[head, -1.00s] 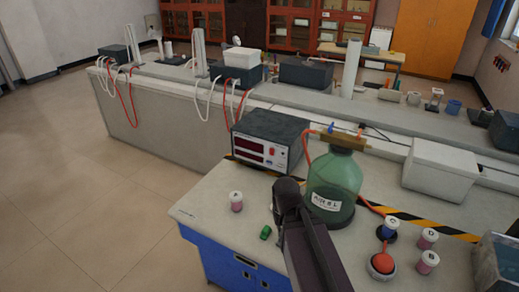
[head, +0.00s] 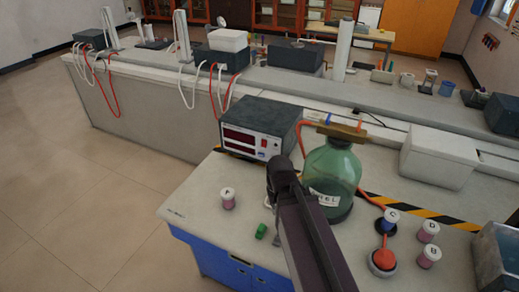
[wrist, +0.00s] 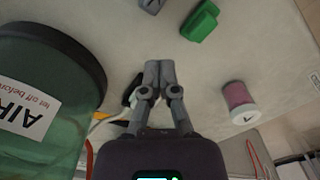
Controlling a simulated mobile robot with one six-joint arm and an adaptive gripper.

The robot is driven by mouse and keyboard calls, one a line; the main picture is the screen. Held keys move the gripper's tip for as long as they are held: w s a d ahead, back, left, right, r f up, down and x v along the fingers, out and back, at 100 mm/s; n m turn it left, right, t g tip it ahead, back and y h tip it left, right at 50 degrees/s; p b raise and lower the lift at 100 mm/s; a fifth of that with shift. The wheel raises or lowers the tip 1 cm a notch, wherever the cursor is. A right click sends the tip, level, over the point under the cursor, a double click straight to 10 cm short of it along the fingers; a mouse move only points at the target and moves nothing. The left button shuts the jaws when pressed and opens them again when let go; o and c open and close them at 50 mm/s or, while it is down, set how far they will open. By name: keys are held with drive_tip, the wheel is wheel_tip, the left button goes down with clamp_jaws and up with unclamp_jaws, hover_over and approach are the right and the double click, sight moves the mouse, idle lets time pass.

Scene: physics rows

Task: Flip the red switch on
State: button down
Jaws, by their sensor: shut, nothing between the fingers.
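A dark box instrument (head: 286,108) with a red-lit display (head: 252,140) stands at the bench's back left in the head view. Its front panel has small controls right of the display.
A green jug (head: 340,165) stands close right of my arm. A pink vial marked A (head: 228,199) is left, near the bench edge. Vials B (head: 429,258), C (head: 389,222) and D (head: 428,232) and a red-orange bulb (head: 384,259) are right. A white box (head: 438,157) sits behind.

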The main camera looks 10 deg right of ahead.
sight(263, 146)
drive_tip(key=w+h+b, duration=0.1)
drive_tip(key=w+d+f+n+t+h+b, duration=0.1)
drive_tip(key=w, duration=0.1)
drive_tip(key=w+d+f+t+h+b, duration=0.1)
drive_tip(key=w+h+b, duration=0.1)
drive_tip(key=shift+w+f+n, duration=0.15)
drive_tip(key=shift+f+n, duration=0.1)
drive_tip(key=shift+n, duration=0.05)
drive_tip(key=w+t+h+b, duration=0.1)
drive_tip(key=w+n+t+h+b, duration=0.1)
drive_tip(key=w, duration=0.1)
drive_tip(key=w+n+t+h+b, duration=0.1)
drive_tip(key=shift+w+a+r, duration=0.25)
drive_tip(key=shift+w+r, duration=0.1)
drive_tip(key=shift+w, duration=0.05)
drive_tip(key=w+a+r+n+t+h+b, duration=0.2)
drive_tip(key=w+a+r+n+t+b, duration=0.3)
drive_tip(key=w+a+n+t, duration=0.2)
drive_tip(key=shift+w+a+r+t+h, duration=0.4)
drive_tip(key=shift+a+t, duration=0.3)
drive_tip(key=shift+a, duration=0.4)
drive_tip(key=shift+w+d, duration=0.1)
drive_tip(key=b+x, duration=0.2)
drive_tip(key=x, duration=1.1)
drive_tip(key=shift+w+d+f, duration=0.1)
drive_tip(key=shift+w+d, duration=0.15)
drive_tip(key=shift+w, duration=0.05)
